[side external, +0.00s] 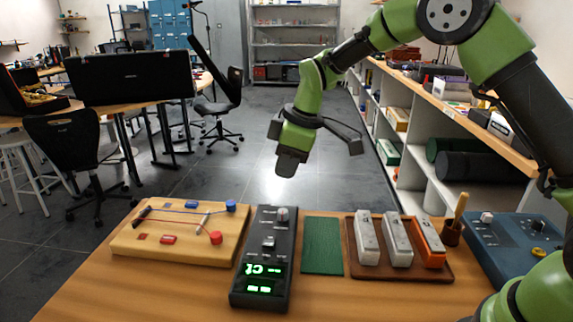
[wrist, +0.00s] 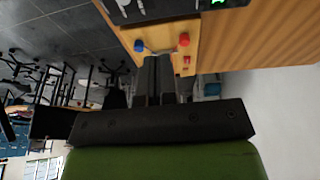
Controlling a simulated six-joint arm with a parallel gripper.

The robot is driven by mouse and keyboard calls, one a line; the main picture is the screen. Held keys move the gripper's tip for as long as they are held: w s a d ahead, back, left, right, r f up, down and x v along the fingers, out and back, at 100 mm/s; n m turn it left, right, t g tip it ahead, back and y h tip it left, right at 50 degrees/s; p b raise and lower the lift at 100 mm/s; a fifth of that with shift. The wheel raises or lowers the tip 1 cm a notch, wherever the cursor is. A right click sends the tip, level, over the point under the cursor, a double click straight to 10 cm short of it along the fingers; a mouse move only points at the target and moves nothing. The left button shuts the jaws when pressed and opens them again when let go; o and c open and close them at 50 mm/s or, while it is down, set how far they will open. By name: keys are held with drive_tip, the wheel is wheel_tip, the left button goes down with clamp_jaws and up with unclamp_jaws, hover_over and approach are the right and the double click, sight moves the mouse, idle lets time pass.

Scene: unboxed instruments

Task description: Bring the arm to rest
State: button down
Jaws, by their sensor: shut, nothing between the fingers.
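My green arm reaches in from the right in the side external view. My gripper (side external: 287,163) hangs in the air above and behind the table, clear of everything on it. In the wrist view my gripper (wrist: 160,58) has its two dark fingers side by side, shut and empty. The wooden table (side external: 170,291) carries a wooden board (side external: 128,246) with coloured knobs and wires, which also shows in the wrist view (wrist: 205,25). A black device (side external: 284,245) with a green lit display stands to its right.
Right of the device lie a green mat (side external: 322,246) and a brown tray (side external: 403,273) holding two grey blocks and an orange-and-grey one. A blue panel (side external: 497,242) stands far right. Shelving (side external: 430,187) runs along the right behind the table. The air around my gripper is free.

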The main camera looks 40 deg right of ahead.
drive_tip(key=s+d+r+m+t, duration=0.25)
drive_tip(key=s+r+m, duration=0.55)
drive_tip(key=s+r, duration=0.75)
drive_tip(key=s+f+m+t, duration=0.2)
drive_tip(key=s+m, duration=0.3)
drive_tip(key=s, duration=0.6)
drive_tip(key=shift+a+f, duration=0.2)
